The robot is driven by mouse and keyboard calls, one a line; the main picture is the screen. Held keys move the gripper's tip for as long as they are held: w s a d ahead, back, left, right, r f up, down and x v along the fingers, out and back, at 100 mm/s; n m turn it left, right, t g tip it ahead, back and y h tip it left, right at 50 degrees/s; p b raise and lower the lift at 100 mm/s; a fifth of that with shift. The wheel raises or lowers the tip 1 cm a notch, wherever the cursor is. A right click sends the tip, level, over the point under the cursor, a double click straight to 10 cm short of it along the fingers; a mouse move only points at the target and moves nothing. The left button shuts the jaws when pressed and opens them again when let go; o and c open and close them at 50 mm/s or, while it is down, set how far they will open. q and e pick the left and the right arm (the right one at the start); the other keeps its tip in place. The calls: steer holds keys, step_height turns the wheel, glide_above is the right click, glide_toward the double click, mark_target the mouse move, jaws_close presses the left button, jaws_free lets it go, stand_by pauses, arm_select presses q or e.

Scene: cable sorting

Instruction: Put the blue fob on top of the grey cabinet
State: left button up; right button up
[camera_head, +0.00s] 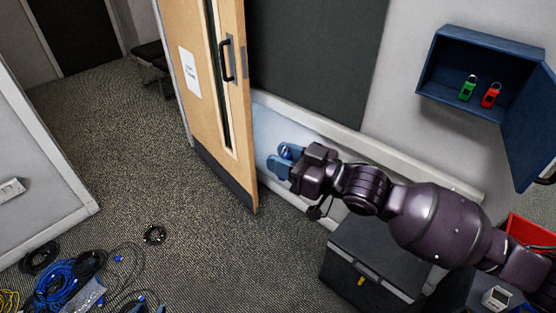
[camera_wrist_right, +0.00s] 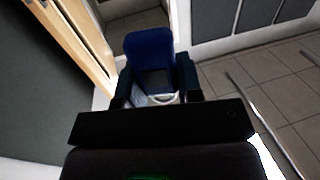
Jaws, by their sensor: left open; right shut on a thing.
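My right gripper (camera_head: 281,161) reaches in from the right in the head view, in front of the wall beside the open wooden door. It is shut on the blue fob (camera_head: 287,152), which is mostly hidden by the fingers there. In the right wrist view the blue fob (camera_wrist_right: 150,47) stands out between the two fingers, with a pale ring near its base. The dark grey cabinet (camera_head: 372,282) stands on the floor below and right of the gripper, partly behind my arm. Its visible top (camera_head: 362,240) looks bare. My left gripper is not in view.
A blue wall box (camera_head: 450,78) with its door open holds a green fob (camera_head: 467,88) and a red fob (camera_head: 490,95). The wooden door (camera_head: 222,110) stands open, close to the gripper. Tangled cables (camera_head: 65,283) lie on the carpet. A red bin (camera_head: 528,232) is at the right.

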mark_target(290, 157)
steer(key=s+d+r+m+t+h, duration=0.4)
steer(key=d+r+m+t+h, duration=0.3)
steer(key=r+h, duration=0.15)
steer(key=w+a+f+n+g+y, duration=0.1)
steer(key=f+n+g+y, duration=0.1)
steer(key=n+g+y, duration=0.1)
steer(key=w+a+f+n+g+y, duration=0.1)
steer(key=f+n+g+y, duration=0.2)
steer(key=n+g+y, duration=0.1)
steer(key=w+a+f+n+g+y, duration=0.1)
steer(key=f+n+g+y, duration=0.2)
steer(key=g+y, duration=0.1)
steer(key=shift+a+g, duration=0.4)
steer(key=shift+w+a+f+n+g+y, duration=0.2)
steer(key=shift+a+f+n+g, duration=0.1)
steer(key=shift+f+n+g, duration=0.5)
steer(key=shift+w+a+f+n+g+y, duration=0.15)
steer(key=shift+a+f+n+g, duration=0.15)
steer(key=shift+n+g, duration=0.55)
steer(key=shift+f+m+g, duration=0.1)
steer(key=shift+m+g, duration=0.15)
